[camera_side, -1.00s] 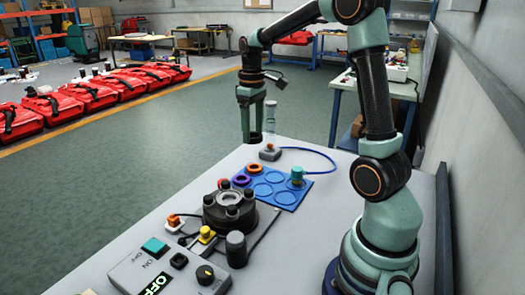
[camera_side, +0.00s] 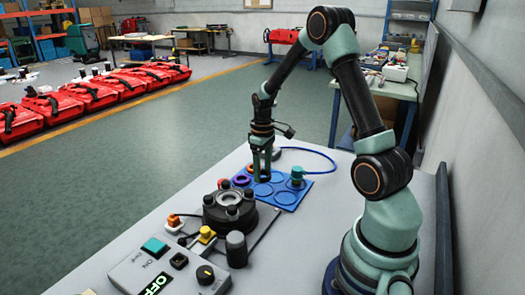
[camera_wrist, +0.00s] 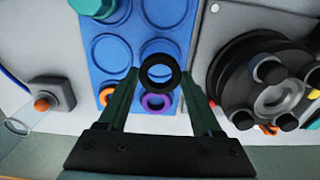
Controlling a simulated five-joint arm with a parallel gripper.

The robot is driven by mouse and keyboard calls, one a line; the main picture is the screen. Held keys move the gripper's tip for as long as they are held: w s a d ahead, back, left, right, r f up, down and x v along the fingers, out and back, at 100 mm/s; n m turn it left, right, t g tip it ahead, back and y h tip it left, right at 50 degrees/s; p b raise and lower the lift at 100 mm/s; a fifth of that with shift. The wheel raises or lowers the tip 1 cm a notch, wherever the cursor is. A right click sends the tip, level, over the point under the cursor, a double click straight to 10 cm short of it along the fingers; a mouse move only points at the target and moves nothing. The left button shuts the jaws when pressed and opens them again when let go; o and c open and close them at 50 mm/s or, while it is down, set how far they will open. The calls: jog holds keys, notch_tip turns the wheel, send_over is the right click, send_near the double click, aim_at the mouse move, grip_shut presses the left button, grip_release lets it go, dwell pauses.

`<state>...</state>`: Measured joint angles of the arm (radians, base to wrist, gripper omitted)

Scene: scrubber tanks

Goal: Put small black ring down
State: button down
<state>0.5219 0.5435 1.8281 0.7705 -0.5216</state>
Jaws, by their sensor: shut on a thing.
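The small black ring (camera_wrist: 160,72) sits between the fingertips of my gripper (camera_wrist: 159,76) in the wrist view, and the gripper is shut on it. Below it is the blue tray (camera_wrist: 110,72) with round recesses. In the side view my gripper (camera_side: 262,177) points down low over the blue tray (camera_side: 287,204); the ring is too small and dark to make out there. A purple ring (camera_wrist: 155,108) and an orange ring (camera_wrist: 105,95) lie on the tray. I cannot tell the exact gap between black ring and tray.
A teal-topped piece (camera_side: 297,174) stands on the tray's right part. A black round housing (camera_side: 229,210) with upright posts stands close by the tray. A control box (camera_side: 165,270) is at the front. A clear tube (camera_wrist: 20,120) is at the left of the wrist view.

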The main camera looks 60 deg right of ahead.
aim_at(263, 190)
jog(key=shift+f, duration=2.1)
jog(key=shift+f, duration=0.1)
jog(key=shift+c, duration=0.3)
grip_release()
notch_tip(263, 190, up, 11)
jog(key=s+a+r+t, duration=0.2)
jog(key=s+a+r, duration=0.2)
jog(key=a, duration=0.6)
jog(key=s+a+r+t, duration=0.3)
jog(key=a+r, duration=0.5)
jog(key=a, duration=0.3)
jog(key=shift+s+r+t, duration=0.25)
jog(key=shift+s+t, duration=0.05)
jog(key=shift+s, duration=0.2)
